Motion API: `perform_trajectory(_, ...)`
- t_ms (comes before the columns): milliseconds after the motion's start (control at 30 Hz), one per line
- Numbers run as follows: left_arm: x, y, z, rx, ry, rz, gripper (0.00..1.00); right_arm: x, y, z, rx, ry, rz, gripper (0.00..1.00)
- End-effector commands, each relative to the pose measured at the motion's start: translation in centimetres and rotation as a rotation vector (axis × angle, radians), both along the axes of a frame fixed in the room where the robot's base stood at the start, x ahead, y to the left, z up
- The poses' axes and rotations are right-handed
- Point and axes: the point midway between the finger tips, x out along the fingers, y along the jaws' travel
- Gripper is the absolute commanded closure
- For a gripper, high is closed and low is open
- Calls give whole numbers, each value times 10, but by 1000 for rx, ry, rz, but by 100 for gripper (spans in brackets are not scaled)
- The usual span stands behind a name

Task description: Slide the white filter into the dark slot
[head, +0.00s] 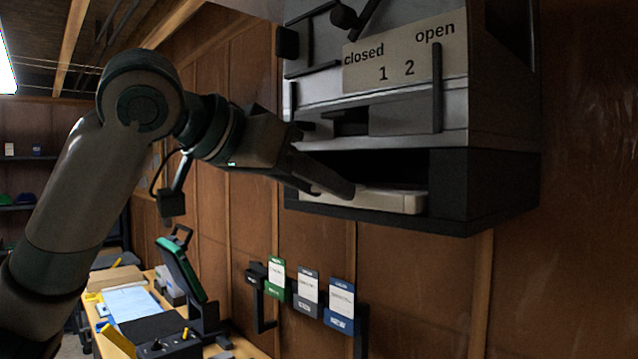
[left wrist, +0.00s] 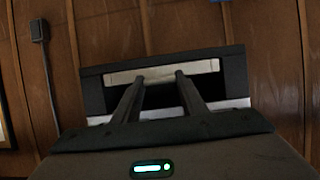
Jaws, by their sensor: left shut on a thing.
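The white filter (head: 398,201) is a flat pale block lying level in the mouth of the dark slot (head: 390,165), low in the wall unit. Its near edge shows at the slot's lower lip; how deep its far side sits is hidden. My left gripper (head: 332,192) reaches in from the left and is shut on the filter at its left part. In the left wrist view the filter (left wrist: 210,67) is a pale strip across the dark slot (left wrist: 232,82), with the two fingers (left wrist: 160,78) over it. My right gripper is not in view.
Above the slot, the unit carries a sign (head: 405,58) reading closed 1, open 2, and a dark vertical handle (head: 437,88). Several tags (head: 340,305) hang on the wall below. A cluttered bench (head: 130,310) stands lower left.

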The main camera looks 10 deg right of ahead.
Motion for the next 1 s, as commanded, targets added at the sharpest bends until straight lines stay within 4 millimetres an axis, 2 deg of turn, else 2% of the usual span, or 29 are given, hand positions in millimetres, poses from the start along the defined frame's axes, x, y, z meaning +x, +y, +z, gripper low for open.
perform_trajectory(567, 0, -1, -2, 0, 1, 0, 85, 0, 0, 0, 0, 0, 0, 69)
perform_trajectory(1000, 6, -9, -3, 1, 4, 0, 85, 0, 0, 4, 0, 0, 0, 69)
